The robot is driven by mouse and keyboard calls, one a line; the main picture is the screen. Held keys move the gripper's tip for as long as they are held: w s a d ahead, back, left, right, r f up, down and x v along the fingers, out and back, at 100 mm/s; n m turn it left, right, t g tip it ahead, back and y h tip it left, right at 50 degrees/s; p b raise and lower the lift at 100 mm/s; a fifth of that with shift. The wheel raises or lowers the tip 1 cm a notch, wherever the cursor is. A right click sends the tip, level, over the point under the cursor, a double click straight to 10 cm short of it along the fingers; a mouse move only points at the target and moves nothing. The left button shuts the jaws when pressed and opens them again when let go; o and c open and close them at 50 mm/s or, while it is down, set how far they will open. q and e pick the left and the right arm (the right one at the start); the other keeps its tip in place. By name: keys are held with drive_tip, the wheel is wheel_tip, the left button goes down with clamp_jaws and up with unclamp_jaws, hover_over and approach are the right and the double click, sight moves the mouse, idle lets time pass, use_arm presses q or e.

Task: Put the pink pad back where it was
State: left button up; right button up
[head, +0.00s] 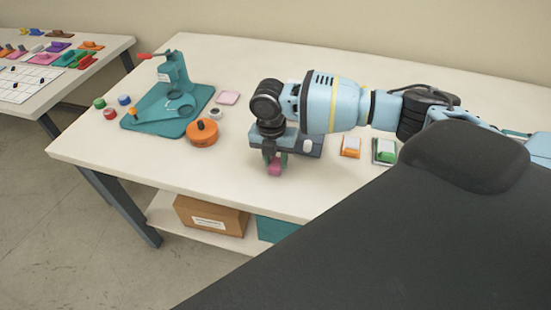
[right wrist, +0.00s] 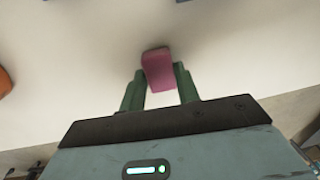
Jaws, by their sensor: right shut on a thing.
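My right gripper (head: 274,158) points down near the front edge of the white table (head: 215,170), in the middle of the head view. Its green fingers are shut on a pink pad (head: 274,169), which shows as a rounded mauve-pink block. In the right wrist view the pad (right wrist: 158,69) sits between the fingertips and sticks out past them. Whether it touches the tabletop I cannot tell. A lighter pink flat square (head: 228,97) lies on the table beside the teal press (head: 175,85). My left gripper is not in view.
An orange round tin (head: 203,133) stands left of my gripper. Small coloured pots (head: 123,100) stand around the press. A dark grey device (head: 309,146) is partly hidden behind my gripper. Orange (head: 351,147) and green (head: 384,151) pieces lie right. The left front tabletop is clear.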

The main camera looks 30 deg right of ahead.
sight(272, 162)
drive_tip(key=shift+f, duration=0.15)
drive_tip(key=o, duration=1.1)
drive_tip(key=r, duration=1.2)
drive_tip(key=shift+w+a+r, duration=0.2)
drive_tip(key=shift+w+a, duration=0.1)
drive_tip(key=shift+w, duration=0.1)
